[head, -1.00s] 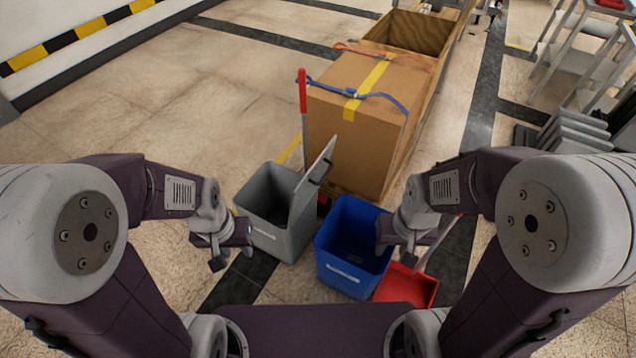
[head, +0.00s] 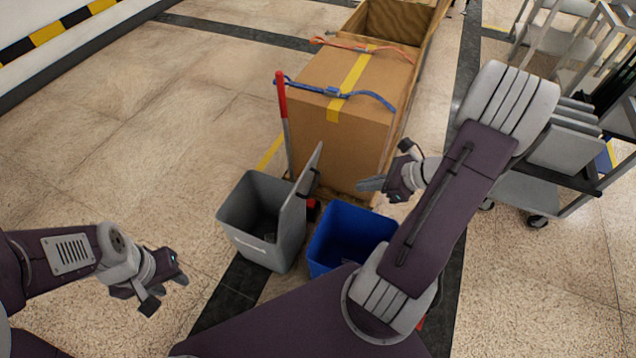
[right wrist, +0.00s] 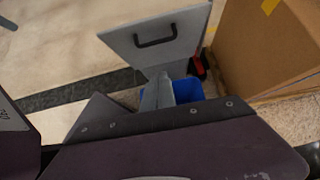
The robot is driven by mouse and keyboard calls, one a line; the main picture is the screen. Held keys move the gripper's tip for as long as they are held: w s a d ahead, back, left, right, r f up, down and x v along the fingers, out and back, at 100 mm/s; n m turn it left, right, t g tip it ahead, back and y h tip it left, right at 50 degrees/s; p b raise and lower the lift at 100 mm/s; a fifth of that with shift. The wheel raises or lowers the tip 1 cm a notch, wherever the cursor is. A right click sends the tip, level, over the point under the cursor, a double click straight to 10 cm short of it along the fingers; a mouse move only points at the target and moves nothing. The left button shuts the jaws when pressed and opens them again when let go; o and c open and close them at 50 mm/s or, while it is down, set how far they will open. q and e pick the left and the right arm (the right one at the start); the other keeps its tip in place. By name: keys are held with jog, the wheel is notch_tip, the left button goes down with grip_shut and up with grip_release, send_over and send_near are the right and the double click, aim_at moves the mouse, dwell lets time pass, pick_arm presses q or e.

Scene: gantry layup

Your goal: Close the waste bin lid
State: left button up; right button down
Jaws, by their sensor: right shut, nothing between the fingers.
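The grey waste bin (head: 262,247) stands on the floor, its open top showing a dark inside. Its grey lid (head: 299,206) stands open, raised steeply along the bin's right side, with a dark handle on its right-hand face. In the right wrist view the lid (right wrist: 185,28) and its black handle (right wrist: 155,41) show ahead of the fingers. My right gripper (head: 370,184) is shut and empty, above the blue bin and to the right of the lid, apart from it. My left gripper (head: 168,290) is open and empty, left of the grey bin.
A blue open bin (head: 335,262) stands right beside the grey one. A large strapped cardboard box (head: 345,145) is close behind, with a red-handled tool (head: 282,100) upright at its left. A trolley (head: 560,180) stands at right. The floor at left is clear.

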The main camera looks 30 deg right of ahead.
jog(key=w+a+r+b+x, duration=0.1)
jog(key=b+x, duration=0.4)
jog(key=x, duration=0.8)
jog(key=shift+w+r, duration=0.2)
jog(key=shift+r, duration=0.2)
jog(key=shift+a, duration=0.15)
